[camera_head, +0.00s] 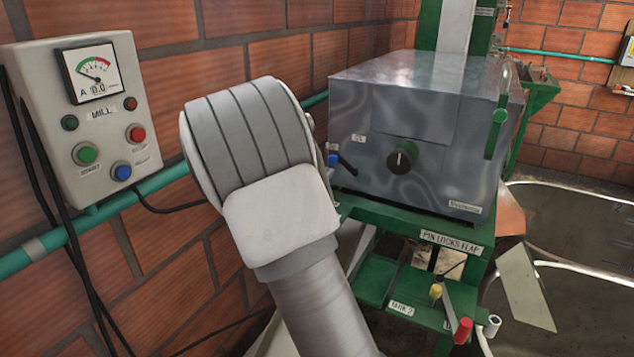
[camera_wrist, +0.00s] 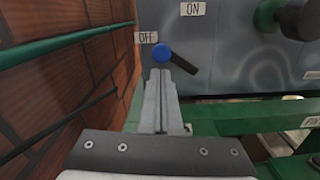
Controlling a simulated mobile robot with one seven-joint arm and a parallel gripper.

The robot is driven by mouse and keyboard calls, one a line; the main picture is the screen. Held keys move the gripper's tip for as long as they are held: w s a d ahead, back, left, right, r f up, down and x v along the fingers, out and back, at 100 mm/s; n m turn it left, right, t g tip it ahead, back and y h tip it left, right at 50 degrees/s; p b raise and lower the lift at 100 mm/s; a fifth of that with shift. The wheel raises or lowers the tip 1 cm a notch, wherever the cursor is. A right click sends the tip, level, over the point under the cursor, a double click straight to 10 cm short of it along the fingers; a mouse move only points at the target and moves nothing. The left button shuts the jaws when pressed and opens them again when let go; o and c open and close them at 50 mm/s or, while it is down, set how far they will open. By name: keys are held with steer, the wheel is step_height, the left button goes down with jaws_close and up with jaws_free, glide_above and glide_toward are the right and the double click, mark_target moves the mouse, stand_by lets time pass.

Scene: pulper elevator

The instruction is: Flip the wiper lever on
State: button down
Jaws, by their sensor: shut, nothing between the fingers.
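The wiper lever (camera_head: 346,167) is a short black bar with a blue knob (camera_head: 333,159) on the left front of the grey metal machine box. In the wrist view, the lever (camera_wrist: 183,64) slants down to the right from its blue knob (camera_wrist: 162,53), which sits beside the OFF label (camera_wrist: 147,37). The ON label (camera_wrist: 193,8) is above and to the right. My gripper (camera_wrist: 160,73) is shut and empty, its fingertips just below the blue knob in the picture. I cannot tell whether they touch it. My arm hides the gripper in the head view.
A black round knob on a green disc (camera_head: 402,158) is right of the lever. A green frame (camera_head: 420,222) runs below the box. A brick wall with a teal pipe (camera_head: 150,186) and the MILL control box (camera_head: 100,118) stand left. A red-handled lever (camera_head: 461,330) is lower right.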

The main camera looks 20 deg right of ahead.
steer(key=shift+w+d, duration=0.15)
steer(key=shift+r+m+b, duration=0.35)
steer(key=shift+m+b, duration=0.65)
steer(key=shift+b, duration=0.25)
steer(key=m+b, duration=0.1)
steer(key=b, duration=0.1)
steer(key=m+b, duration=0.1)
steer(key=b, duration=0.1)
steer(key=m+b, duration=0.1)
steer(key=b, duration=0.1)
steer(key=shift+s+d+r+m, duration=0.25)
steer(key=shift+s+r+m, duration=0.15)
steer(key=m+b, duration=0.1)
steer(key=b, duration=0.1)
steer(key=r+m+b, duration=0.1)
steer(key=m+b, duration=0.1)
steer(key=b, duration=0.1)
steer(key=s+d+m+b, duration=0.1)
steer(key=b, duration=0.1)
steer(key=shift+r+m+g+b, duration=0.3)
steer(key=shift+g+b, duration=0.1)
steer(key=shift+s+r+m+b, duration=0.3)
steer(key=shift+m+b, duration=0.4)
steer(key=shift+b, duration=0.25)
steer(key=shift+d+r, duration=0.1)
